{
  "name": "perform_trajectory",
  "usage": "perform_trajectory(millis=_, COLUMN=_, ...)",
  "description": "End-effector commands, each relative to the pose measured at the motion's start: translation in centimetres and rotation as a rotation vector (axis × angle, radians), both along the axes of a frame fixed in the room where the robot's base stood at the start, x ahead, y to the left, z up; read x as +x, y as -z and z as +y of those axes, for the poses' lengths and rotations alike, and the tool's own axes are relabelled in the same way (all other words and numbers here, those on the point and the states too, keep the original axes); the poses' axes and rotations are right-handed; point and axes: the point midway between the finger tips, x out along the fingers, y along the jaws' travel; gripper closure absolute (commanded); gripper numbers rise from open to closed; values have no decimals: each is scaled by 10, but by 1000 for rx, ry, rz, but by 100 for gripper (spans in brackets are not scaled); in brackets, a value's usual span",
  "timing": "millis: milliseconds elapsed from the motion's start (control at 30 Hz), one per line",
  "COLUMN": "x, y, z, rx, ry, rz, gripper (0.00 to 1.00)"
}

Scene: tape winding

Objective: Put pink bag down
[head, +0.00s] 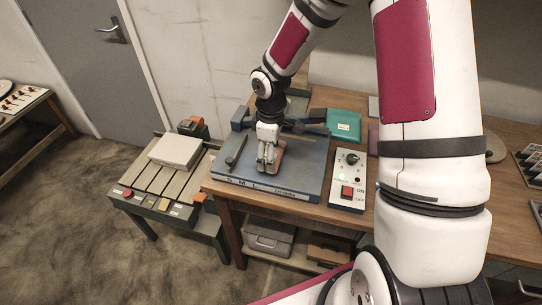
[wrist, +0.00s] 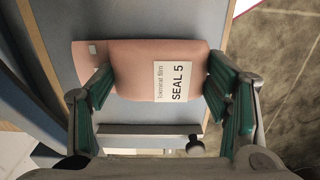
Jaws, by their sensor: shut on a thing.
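The pink bag (wrist: 150,70) with a white "SEAL 5" label shows in the wrist view between the green-padded fingers of my gripper (wrist: 162,98). My gripper is shut on it, with a finger at its left and right sides. In the head view my gripper (head: 267,163) is low over the blue-grey machine plate (head: 300,173), and the bag (head: 278,157) is mostly hidden behind it. I cannot tell whether the bag touches the plate.
A control box (head: 348,180) with a red switch stands right of the plate. A teal box (head: 344,125) lies behind it. A roller table (head: 150,188) with a pale package (head: 176,151) stands to the left. A small dark lever (head: 236,150) rises from the plate's left side.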

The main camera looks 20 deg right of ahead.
Motion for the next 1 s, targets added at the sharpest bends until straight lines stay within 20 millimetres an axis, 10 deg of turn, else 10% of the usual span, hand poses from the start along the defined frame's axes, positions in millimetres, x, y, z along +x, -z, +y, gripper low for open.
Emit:
perform_trajectory(millis=600, x=0, y=20, z=0, rx=-1, ry=0, rz=1, gripper=58)
perform_trajectory(millis=633, x=0, y=20, z=0, rx=0, ry=0, rz=0, gripper=25)
perform_trajectory(millis=700, x=0, y=19, z=0, rx=0, ry=0, rz=0, gripper=10)
perform_trajectory(millis=1000, x=0, y=19, z=0, rx=-1, ry=0, rz=-1, gripper=10)
